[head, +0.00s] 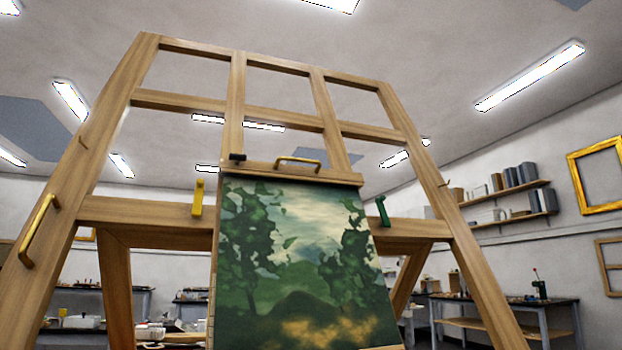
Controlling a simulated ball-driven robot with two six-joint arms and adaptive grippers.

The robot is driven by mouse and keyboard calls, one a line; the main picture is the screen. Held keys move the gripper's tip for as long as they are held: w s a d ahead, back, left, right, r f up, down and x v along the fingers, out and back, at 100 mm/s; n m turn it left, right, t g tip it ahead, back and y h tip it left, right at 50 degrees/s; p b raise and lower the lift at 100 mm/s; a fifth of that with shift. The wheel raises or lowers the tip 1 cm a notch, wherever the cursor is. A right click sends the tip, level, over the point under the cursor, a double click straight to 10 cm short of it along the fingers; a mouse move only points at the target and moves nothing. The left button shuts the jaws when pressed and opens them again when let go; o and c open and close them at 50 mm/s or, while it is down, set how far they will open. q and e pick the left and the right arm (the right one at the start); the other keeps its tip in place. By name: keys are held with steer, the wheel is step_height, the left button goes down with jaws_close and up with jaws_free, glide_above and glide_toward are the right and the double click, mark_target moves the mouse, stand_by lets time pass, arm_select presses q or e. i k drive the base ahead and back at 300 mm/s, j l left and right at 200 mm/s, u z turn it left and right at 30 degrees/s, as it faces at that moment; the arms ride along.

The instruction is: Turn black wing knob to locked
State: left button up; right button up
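A large wooden easel frame (165,212) fills the middle of the head view. A small black knob (237,157) sits at the left end of the wooden clamp bar (340,177) above the painting. It is too small to tell which way its wings point. A green handle-like piece (382,211) is on the crossbar right of the painting, and a yellow one (197,198) is to its left. A brass handle (298,161) is on the clamp bar. Neither of my grippers is in view.
A landscape painting (300,265) stands under the clamp bar. A brass pull handle (38,231) is on the left upright. Worktables (500,325) with small items stand behind, and shelves (505,222) are on the right wall.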

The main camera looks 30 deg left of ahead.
mark_target(237, 157)
steer(key=u, duration=1.35)
